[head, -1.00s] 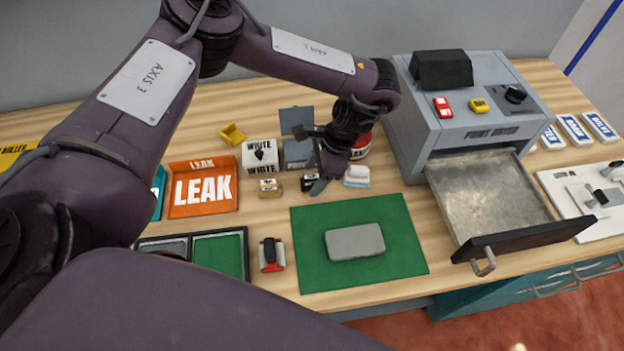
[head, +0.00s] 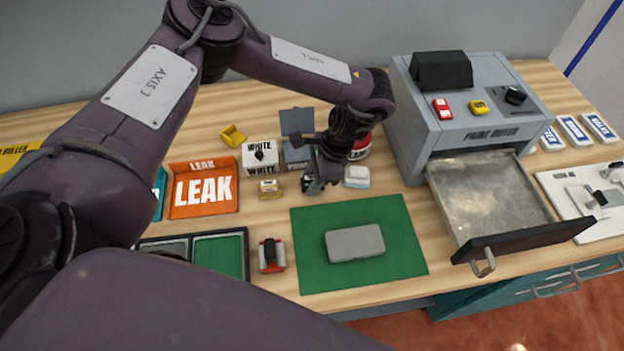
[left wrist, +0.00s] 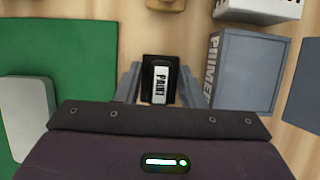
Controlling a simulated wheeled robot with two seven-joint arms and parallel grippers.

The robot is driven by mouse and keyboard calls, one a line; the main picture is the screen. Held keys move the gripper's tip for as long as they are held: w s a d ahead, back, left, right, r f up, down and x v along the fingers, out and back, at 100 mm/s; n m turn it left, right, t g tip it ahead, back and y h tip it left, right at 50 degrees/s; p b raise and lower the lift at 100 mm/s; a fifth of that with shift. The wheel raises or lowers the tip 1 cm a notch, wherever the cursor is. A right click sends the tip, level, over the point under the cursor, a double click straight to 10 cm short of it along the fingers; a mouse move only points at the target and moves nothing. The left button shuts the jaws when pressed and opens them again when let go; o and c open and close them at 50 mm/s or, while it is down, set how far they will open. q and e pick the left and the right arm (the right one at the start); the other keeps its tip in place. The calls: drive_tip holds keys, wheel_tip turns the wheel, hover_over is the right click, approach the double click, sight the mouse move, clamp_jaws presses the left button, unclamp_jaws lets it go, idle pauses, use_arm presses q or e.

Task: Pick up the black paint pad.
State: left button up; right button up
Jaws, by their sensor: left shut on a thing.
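The black paint pad (left wrist: 159,80), a small dark block with a white PAINT label, shows in the left wrist view between the two grey fingers of my left gripper (left wrist: 158,86). The fingers are shut on its sides. In the head view my left gripper (head: 314,184) reaches down to the pad just above the green mat, and mostly hides it. I cannot tell whether the pad still touches the table. My right gripper is not in view.
A yellowish pad (head: 269,187) and a white pad (head: 356,176) stand close on either side. The PRIMER box (left wrist: 247,72) is near the fingers. A green mat (head: 310,270) with a grey block (head: 355,243) lies in front. The grey machine (head: 460,110) has its drawer open at right.

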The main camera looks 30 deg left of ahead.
sight(312, 177)
use_arm(q)
drive_tip(key=shift+r, duration=0.45)
wheel_tip(312, 177, up, 19)
drive_tip(key=p, duration=0.1)
idle(0.4)
idle(0.6)
